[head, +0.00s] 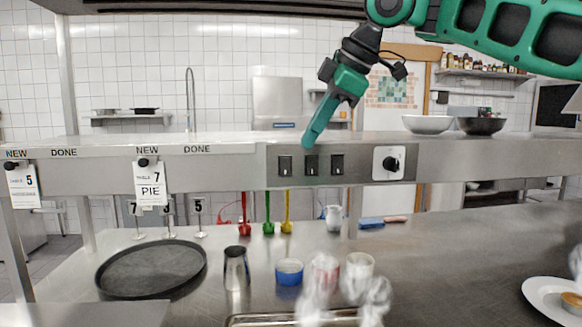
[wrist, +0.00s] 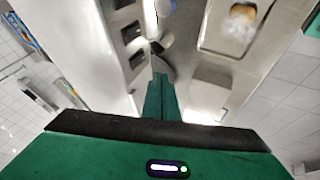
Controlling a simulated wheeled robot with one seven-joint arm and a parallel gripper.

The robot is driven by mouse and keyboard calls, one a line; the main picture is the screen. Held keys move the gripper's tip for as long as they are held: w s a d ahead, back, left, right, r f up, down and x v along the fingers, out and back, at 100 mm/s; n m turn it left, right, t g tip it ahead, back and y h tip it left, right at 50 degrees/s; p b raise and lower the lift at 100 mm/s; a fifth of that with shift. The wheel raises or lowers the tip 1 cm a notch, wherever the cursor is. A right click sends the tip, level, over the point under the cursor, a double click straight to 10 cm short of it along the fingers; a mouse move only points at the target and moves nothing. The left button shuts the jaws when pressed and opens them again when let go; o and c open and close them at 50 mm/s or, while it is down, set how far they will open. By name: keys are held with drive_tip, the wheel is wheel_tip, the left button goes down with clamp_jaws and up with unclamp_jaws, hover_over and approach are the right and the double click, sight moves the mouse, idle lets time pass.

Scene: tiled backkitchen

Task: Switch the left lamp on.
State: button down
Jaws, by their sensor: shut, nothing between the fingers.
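Three dark rocker switches sit in a row on the steel shelf front: left (head: 285,166), middle (head: 312,165) and right (head: 337,164). My green gripper (head: 308,141) is shut and empty, pointing down-left, with its tip just above the middle switch in the picture. I cannot tell whether it touches the panel. In the wrist view the shut fingers (wrist: 160,82) point at the panel, where dark switches (wrist: 137,59) show beside the tip. No lamp shows clearly, and the switch positions are too small to read.
A rotary knob (head: 391,163) sits right of the switches. White and black bowls (head: 428,124) stand on the shelf above.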

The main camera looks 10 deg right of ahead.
sight(285, 166)
drive_tip(key=x, duration=0.3)
drive_tip(key=w+x, duration=0.1)
drive_tip(key=x, duration=0.6)
drive_tip(key=shift+w+d+r, duration=0.3)
drive_tip(key=shift+w+r, duration=0.05)
drive_tip(key=shift+w, duration=0.8)
drive_tip(key=shift+w+f, duration=0.1)
drive_tip(key=shift+w, duration=0.05)
